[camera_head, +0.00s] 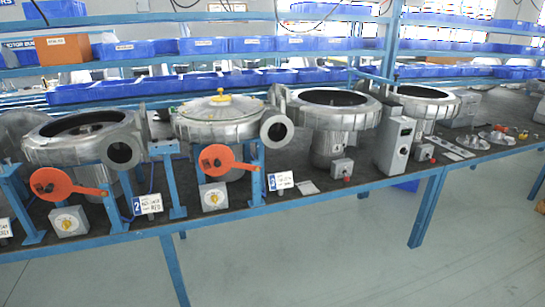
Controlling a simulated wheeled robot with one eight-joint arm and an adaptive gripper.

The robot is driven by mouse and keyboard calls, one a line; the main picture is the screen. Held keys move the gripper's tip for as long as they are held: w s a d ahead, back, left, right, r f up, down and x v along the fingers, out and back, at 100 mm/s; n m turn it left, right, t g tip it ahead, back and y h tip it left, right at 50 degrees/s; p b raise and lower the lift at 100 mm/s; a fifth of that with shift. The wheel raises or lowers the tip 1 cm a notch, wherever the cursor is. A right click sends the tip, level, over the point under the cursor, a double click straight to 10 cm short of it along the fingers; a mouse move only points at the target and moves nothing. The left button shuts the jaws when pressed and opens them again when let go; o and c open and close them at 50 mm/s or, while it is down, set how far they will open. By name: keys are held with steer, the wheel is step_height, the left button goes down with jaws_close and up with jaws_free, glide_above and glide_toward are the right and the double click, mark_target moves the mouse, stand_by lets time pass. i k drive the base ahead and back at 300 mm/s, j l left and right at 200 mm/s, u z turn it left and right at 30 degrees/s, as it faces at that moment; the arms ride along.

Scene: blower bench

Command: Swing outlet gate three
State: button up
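Two orange gate paddles are in view, each on a blue post frame in front of a grey blower. The left paddle (69,184) lies below its blower's round outlet (120,153), with its handle pointing right. The right paddle (226,159) lies below and left of its blower's outlet (277,131), its handle also to the right. Both outlets look uncovered. A plate (148,203) reading 2 stands between the paddles. Another plate (280,181) stands right of the right paddle; its number is too small to read surely. My gripper is not in view.
Grey boxes with yellow knobs (69,221) (213,196) sit below the paddles. Two more blowers (333,112) (424,103) and a tall control box (394,145) stand to the right. Blue posts (174,183) rise beside the gates. The floor (330,265) in front is clear.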

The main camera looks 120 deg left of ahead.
mark_target(216, 160)
steer(key=u, duration=4.2)
steer(key=i+j, duration=0.15)
steer(key=i, duration=0.25)
steer(key=i+j+z, duration=0.1)
steer(key=i, duration=0.35)
steer(key=i+j+z, duration=0.1)
steer(key=i+j, duration=0.2)
steer(key=i, duration=0.1)
